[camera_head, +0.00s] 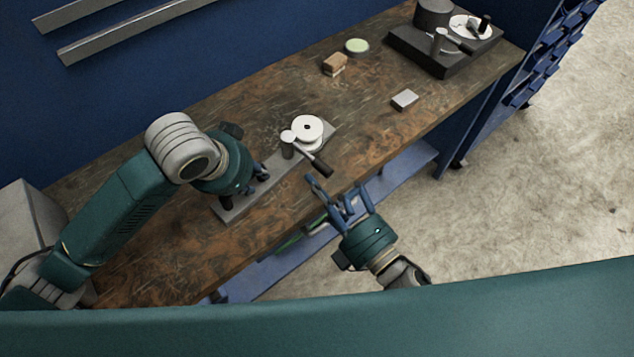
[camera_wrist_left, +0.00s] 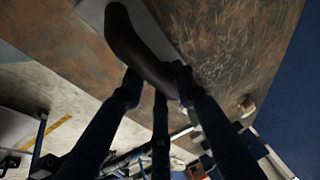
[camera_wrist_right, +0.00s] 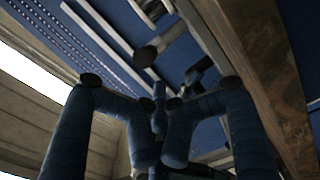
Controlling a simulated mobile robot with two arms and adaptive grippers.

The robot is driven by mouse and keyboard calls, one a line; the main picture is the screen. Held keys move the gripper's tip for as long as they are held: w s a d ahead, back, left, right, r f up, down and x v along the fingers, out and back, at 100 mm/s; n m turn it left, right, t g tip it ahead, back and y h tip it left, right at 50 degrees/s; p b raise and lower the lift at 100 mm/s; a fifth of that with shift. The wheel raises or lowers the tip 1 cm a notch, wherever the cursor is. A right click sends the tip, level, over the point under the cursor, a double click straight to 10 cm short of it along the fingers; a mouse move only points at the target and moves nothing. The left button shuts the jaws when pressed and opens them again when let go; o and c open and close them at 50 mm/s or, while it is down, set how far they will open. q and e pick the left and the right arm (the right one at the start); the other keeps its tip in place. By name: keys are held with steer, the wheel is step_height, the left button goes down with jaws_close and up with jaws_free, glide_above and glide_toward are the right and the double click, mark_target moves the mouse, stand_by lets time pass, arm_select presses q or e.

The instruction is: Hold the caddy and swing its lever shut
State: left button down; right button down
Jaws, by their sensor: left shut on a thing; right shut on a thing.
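The caddy is a long grey base plate (camera_head: 238,205) on the bench, with a white disc (camera_head: 308,130) and a short post near its far end. Its lever (camera_head: 318,165) has a dark grip and points toward the front edge. My left gripper (camera_head: 262,173) is shut on the caddy's dark handle (camera_wrist_left: 130,38), over the near part of the plate. My right gripper (camera_head: 330,190) is just in front of the bench edge, close to the lever's grip end. Its fingers are curled inward (camera_wrist_right: 160,98); what they close on cannot be made out. Whether they touch the lever is unclear.
A black base (camera_head: 440,60) with a dark cylinder and white dial stands at the bench's far right. A grey block (camera_head: 405,99), a brown block (camera_head: 335,64) and a green-topped round dish (camera_head: 357,46) lie between. A blue shelf (camera_head: 400,170) runs below the bench.

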mark_target(332, 178)
steer(key=shift+w+d+n+g+y, duration=0.25)
steer(key=shift+d+n+g+y, duration=0.15)
steer(key=shift+y, duration=0.1)
steer(key=shift+w+d+f+n+g+y, duration=0.1)
steer(key=shift+w+d+n+g+y, duration=0.3)
steer(key=shift+n+g+y, duration=0.2)
steer(key=shift+w+d+n+g+y, duration=0.25)
steer(key=shift+d+n+g+y, duration=0.25)
steer(key=shift+y, duration=0.2)
stand_by(0.6)
steer(key=s+d, duration=0.2)
steer(key=s, duration=0.9)
steer(key=shift+s, duration=0.35)
steer(key=c, duration=2.5)
jaws_free()
steer(key=shift+a, duration=0.1)
steer(key=shift+s+a+m+t+h, duration=0.45)
steer(key=shift+a+m+t+h, duration=0.05)
steer(key=shift+m+t+h, duration=0.2)
steer(key=shift+s+a+m+t+h, duration=0.4)
steer(key=shift+a+m+t+h, duration=0.1)
steer(key=shift+m+t+h, duration=0.15)
jaws_close()
steer(key=shift+s+a+m+t+h, duration=0.2)
steer(key=shift+m+t+h, duration=0.1)
steer(key=shift+h, duration=0.25)
steer(key=shift+s+a+m+t+h, duration=0.15)
steer(key=shift+m+h, duration=0.1)
steer(key=shift+h, duration=0.25)
